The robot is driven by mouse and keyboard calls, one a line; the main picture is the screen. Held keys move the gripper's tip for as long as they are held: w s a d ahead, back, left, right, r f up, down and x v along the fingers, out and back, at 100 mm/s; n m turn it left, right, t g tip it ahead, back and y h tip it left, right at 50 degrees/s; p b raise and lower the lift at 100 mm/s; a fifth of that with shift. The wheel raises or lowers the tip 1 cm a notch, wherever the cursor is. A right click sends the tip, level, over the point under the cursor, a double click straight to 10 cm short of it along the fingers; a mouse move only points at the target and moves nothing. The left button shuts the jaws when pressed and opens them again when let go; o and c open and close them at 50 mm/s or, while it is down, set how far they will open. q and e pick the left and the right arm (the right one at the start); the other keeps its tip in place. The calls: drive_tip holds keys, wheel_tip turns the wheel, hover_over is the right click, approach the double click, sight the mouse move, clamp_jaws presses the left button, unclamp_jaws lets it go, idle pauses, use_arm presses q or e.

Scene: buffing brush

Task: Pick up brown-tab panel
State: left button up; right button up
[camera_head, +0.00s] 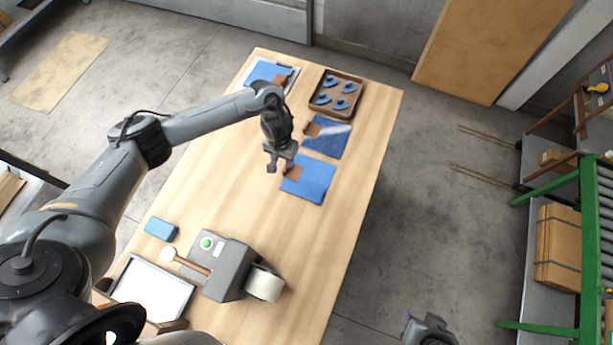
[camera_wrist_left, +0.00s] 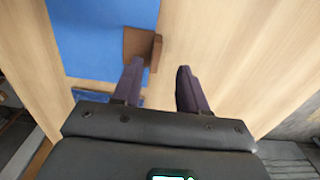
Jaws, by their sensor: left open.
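A blue panel with a brown tab (camera_head: 314,178) lies flat on the wooden table, nearest to my left gripper (camera_head: 279,166). The same panel fills the upper left of the left wrist view (camera_wrist_left: 100,35). Its brown tab (camera_wrist_left: 138,44) has a raised end just ahead of the left finger's tip. My left gripper is open and empty, its fingers (camera_wrist_left: 160,78) pointing at the tab side; contact cannot be told. A second blue panel (camera_head: 325,142) with a brown tab lies just behind. My right gripper (camera_head: 430,330) shows partly at the bottom edge, beside the table; its jaws are unclear.
A brown tray (camera_head: 357,82) with several blue pieces stands at the back right, beside another blue panel (camera_head: 262,71). A grey machine with a white roller (camera_head: 265,284), a blue block (camera_head: 160,229) and a white-surfaced tray (camera_head: 152,290) occupy the front.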

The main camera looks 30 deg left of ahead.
sight(285, 168)
use_arm(q)
drive_tip(key=shift+d+f+b, duration=0.15)
drive_tip(key=shift+f+b, duration=0.1)
drive_tip(key=shift+f, duration=1.05)
drive_tip(key=shift+d+f+b, duration=0.1)
drive_tip(key=shift+f+b, duration=0.15)
drive_tip(key=shift+f, duration=1)
clamp_jaws()
